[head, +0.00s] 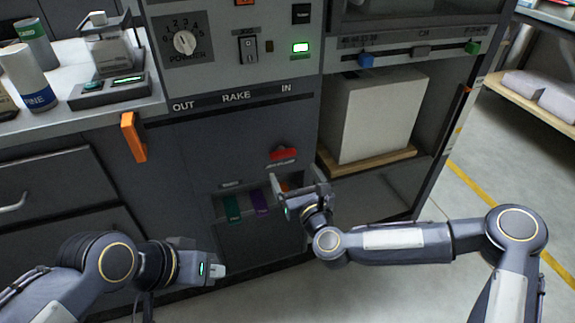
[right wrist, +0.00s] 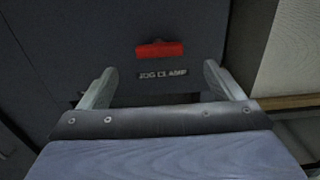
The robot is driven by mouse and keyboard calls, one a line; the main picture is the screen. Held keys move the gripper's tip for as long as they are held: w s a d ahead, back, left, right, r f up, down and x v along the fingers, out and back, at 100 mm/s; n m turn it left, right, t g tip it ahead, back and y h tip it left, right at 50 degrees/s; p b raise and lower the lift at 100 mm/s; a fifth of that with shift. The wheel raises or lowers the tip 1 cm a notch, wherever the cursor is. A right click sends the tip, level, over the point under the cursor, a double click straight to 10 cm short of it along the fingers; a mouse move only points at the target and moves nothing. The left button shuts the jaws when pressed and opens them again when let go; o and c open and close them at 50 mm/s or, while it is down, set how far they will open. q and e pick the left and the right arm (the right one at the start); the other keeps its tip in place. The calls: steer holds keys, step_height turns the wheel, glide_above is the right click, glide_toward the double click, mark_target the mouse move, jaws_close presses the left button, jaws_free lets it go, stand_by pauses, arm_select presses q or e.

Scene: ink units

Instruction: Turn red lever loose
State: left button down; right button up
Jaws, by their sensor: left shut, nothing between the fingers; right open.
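In the right wrist view the red lever (right wrist: 160,49) lies level above a label reading "JOG CLAMP". My right gripper (head: 297,178) is open just below and in front of the lever. Its two fingers (right wrist: 158,80) stand on either side of the label, with nothing between them. The lever is beyond the fingertips, and I see no contact. My left gripper (head: 218,271) is shut and empty, low and to the left, away from the lever.
An orange handle (head: 133,137) sticks out at the left of the rake slot (head: 236,97). Below the lever is a recess with green (head: 231,207) and purple (head: 259,201) units. A white block (head: 374,116) stands on a wooden board in the open bay to the right.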

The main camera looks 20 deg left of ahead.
mark_target(284, 156)
steer(key=x, duration=0.7)
steer(key=shift+w+a+b, duration=0.1)
steer(key=shift+a+b, duration=0.05)
steer(key=shift+b, duration=0.15)
steer(key=c, duration=1)
